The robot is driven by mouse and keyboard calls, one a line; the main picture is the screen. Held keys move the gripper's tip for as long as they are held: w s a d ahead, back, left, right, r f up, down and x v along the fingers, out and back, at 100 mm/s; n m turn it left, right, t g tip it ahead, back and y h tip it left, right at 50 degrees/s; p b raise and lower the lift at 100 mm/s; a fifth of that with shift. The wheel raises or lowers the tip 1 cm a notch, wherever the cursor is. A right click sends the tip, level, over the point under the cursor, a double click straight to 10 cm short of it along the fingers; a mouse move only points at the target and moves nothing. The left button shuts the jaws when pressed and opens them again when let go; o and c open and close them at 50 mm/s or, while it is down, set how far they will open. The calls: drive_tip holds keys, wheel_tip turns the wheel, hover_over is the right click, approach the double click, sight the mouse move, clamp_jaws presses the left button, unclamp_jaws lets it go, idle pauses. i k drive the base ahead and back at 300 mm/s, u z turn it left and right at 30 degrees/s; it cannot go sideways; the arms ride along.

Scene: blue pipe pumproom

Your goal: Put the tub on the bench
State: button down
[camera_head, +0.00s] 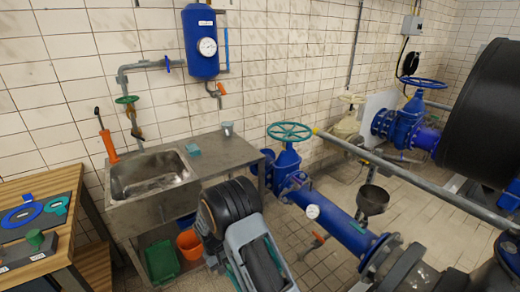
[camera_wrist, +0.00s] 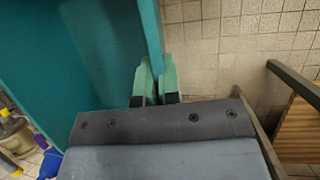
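The teal tub (camera_wrist: 85,55) fills the left of the wrist view, close to the camera. Its upright wall runs down between the two green fingertips of my gripper (camera_wrist: 156,85), which look shut on that wall. In the head view my arm is folded low in the middle and hides the fingertips and most of what they hold. A wooden bench (camera_head: 45,185) with a dark mat stands at the left of the head view. A metal sink bench (camera_head: 225,152) stands against the wall, with a flat top right of its basin.
The wooden bench holds a blue ring (camera_head: 21,215), a teal piece (camera_head: 57,204) and a green cylinder (camera_head: 35,238). A small teal block (camera_head: 193,149) and metal cup (camera_head: 228,128) stand on the sink bench. An orange bucket (camera_head: 189,244) is below. Blue pipes (camera_head: 345,230) block the right.

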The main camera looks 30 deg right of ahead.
sight(224, 152)
drive_tip(key=z, duration=0.3)
drive_tip(key=i, duration=0.85)
